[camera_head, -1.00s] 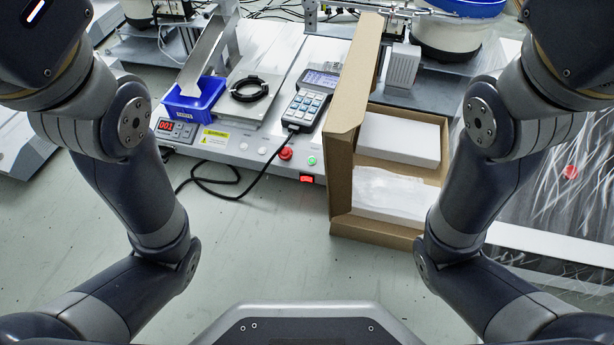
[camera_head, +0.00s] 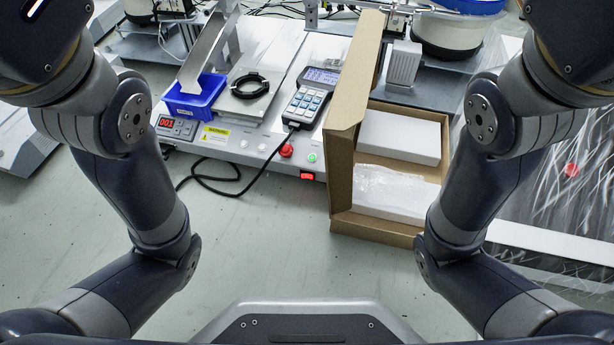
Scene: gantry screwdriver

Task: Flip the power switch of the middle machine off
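The middle machine (camera_head: 225,141) stands in front of me, with its front panel facing me. Its red power switch (camera_head: 307,176) is on the lower front edge and looks lit. A red display reading 001 (camera_head: 167,122) is at the panel's left end. My two arms come in from the left and right edges, but neither gripper is in the picture. Nothing of mine is near the switch.
An open cardboard box (camera_head: 375,231) with white packages stands just right of the switch. A handheld controller (camera_head: 306,103) lies on the machine, its black cable (camera_head: 215,180) looping down in front. A blue bin (camera_head: 195,101) sits at the left.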

